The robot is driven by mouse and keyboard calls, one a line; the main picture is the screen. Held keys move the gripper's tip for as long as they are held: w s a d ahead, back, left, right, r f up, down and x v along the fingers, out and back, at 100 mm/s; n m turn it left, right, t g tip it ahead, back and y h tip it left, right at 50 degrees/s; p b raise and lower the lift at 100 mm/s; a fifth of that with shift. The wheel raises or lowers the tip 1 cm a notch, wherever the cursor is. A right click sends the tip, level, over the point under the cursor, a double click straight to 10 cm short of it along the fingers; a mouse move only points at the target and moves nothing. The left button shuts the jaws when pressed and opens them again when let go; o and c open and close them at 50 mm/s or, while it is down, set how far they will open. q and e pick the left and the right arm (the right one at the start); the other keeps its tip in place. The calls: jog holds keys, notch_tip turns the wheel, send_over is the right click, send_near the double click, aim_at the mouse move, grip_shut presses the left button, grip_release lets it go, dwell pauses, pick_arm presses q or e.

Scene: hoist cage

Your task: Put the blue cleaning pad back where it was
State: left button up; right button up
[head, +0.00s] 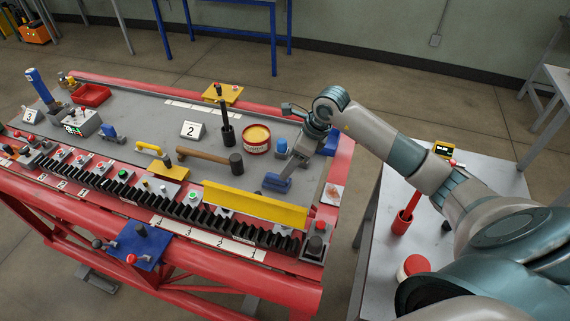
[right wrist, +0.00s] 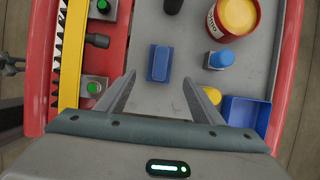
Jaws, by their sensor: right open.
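The blue cleaning pad (head: 277,183) lies on the grey bench top, behind the right part of the yellow bar. In the right wrist view the blue pad (right wrist: 160,62) sits just beyond and between the fingertips, apart from both fingers. My right gripper (head: 288,167) is open and empty, pointing down just above the pad; its two spread fingers show in the right wrist view (right wrist: 158,80). A similar blue piece (head: 108,132) stands farther left on the bench. My left gripper is not in view.
A yellow bar (head: 254,206) and black rack (head: 185,205) run along the bench's front. Near my right gripper are a red-and-yellow tin (head: 257,138), a blue-capped item (right wrist: 222,60) and a blue tray (right wrist: 246,112). A mallet (head: 205,156) lies left.

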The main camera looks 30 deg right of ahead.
jog(key=shift+p+v, duration=0.4)
jog(key=shift+v, duration=1.05)
